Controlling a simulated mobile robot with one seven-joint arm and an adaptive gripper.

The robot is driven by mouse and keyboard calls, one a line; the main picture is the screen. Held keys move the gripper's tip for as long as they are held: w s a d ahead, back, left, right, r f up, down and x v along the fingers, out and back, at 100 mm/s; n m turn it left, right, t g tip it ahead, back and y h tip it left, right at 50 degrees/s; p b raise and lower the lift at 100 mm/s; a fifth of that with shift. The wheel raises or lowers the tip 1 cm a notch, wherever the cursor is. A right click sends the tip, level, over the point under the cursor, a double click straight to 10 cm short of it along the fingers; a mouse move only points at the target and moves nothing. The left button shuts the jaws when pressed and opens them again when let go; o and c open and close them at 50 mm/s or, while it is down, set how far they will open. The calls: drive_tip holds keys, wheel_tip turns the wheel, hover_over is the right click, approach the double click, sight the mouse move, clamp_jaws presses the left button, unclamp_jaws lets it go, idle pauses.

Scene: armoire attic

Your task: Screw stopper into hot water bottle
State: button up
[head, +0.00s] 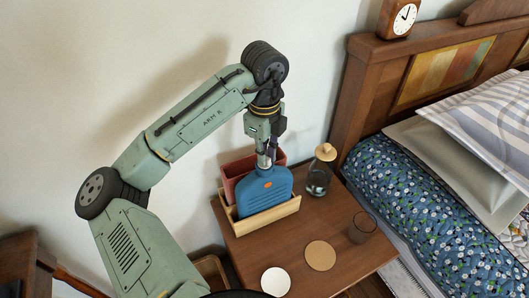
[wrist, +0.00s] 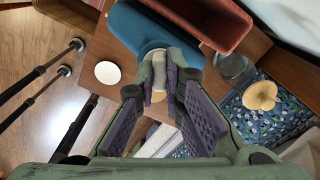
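The blue hot water bottle (head: 264,192) stands upright in a low wooden tray (head: 262,222) on the nightstand, and its blue body (wrist: 135,28) also shows in the wrist view. My gripper (head: 265,160) points down at the top of the bottle's neck. In the wrist view, the two fingertips of my gripper (wrist: 159,70) are close together around a pale piece (wrist: 158,58), which looks like the stopper. It is in line with the neck. The fingers hide most of the stopper and the bottle's mouth, so I cannot tell how deep it sits.
A terracotta box (head: 238,168) stands behind the bottle against the wall. A glass carafe with a cork ball (head: 325,152) and a drinking glass (head: 361,228) stand to the right. A cork disc (head: 320,256) and a white disc (head: 276,281) lie on the nightstand (head: 300,230) in front.

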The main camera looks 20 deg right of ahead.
drive_tip(key=o, duration=0.6)
drive_tip(key=shift+c, duration=0.2)
drive_tip(key=shift+o, duration=1.2)
drive_tip(key=shift+r, duration=4.5)
